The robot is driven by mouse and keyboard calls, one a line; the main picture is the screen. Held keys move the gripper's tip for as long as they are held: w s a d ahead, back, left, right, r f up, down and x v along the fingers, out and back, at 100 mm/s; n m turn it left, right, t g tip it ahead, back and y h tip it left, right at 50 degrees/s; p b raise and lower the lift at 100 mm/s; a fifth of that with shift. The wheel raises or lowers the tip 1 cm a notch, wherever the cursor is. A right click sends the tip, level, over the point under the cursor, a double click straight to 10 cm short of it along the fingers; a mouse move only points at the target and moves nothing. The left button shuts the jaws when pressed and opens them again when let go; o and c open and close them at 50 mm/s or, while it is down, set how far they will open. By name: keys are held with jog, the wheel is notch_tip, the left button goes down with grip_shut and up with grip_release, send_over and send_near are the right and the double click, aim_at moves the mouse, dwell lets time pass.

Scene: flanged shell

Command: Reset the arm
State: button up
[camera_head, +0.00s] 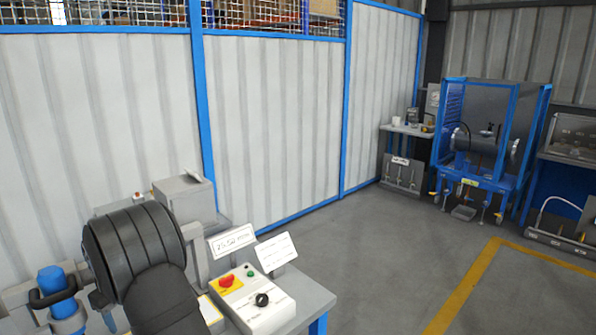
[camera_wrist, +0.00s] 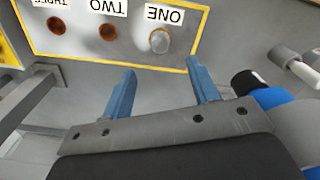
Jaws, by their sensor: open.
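My gripper (camera_wrist: 161,88) shows in the wrist view with its two blue fingers wide apart and nothing between them. It is over a grey surface, just short of a yellow-edged panel (camera_wrist: 85,49). My dark arm fills the lower left of the head view, and my gripper cannot be made out there.
The panel bears upside-down labels ONE, TWO and THREE beside a silvery round spot (camera_wrist: 160,41) and two reddish-brown ones. A control box (camera_head: 253,301) with a red-and-yellow switch and black knob stands on the bench near my arm. Grey floor (camera_head: 390,250) lies open beyond.

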notch_tip(320, 180, up, 9)
notch_tip(320, 180, down, 18)
jog(key=shift+r, duration=0.2)
notch_tip(320, 180, up, 6)
jog(key=shift+f, duration=0.25)
notch_tip(320, 180, down, 4)
jog(key=shift+r, duration=0.2)
notch_tip(320, 180, up, 15)
jog(key=shift+f, duration=0.2)
dwell(0.4)
dwell(1.1)
